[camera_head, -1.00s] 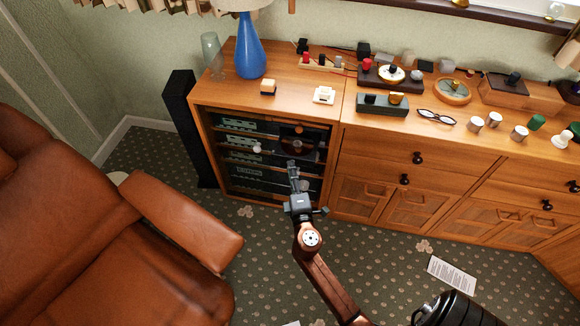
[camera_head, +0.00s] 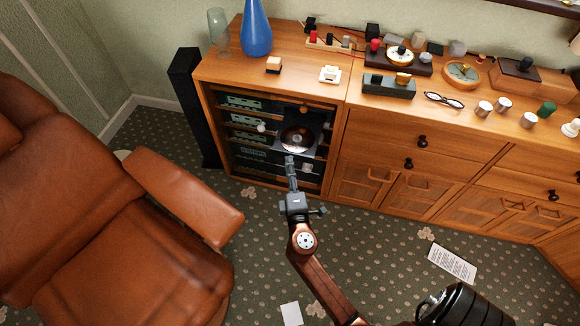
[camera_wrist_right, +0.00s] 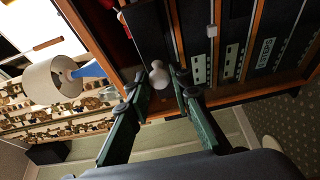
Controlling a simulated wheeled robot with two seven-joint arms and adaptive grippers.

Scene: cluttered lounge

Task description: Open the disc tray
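The disc tray (camera_head: 312,151) is a grey panel in the right half of the open-fronted media cabinet (camera_head: 209,103), with a shiny round disc (camera_head: 298,138) on it. The tray shows pale and seems to stand out from its shelf. My right gripper (camera_head: 290,161) is just below and in front of it in the head view. In the right wrist view, the two dark green fingers (camera_wrist_right: 155,88) are spread apart, with a white rounded knob (camera_wrist_right: 159,76) at their gap, apparently beyond the tips. The tray cannot be made out there. My left gripper is not in view.
Several dark hi-fi units (camera_head: 245,121) fill shelves left of the tray. A black speaker (camera_head: 187,100) stands beside the cabinet. A brown leather armchair (camera_head: 185,195) is at the left. Small objects and a blue lamp (camera_head: 256,30) crowd the cabinet top.

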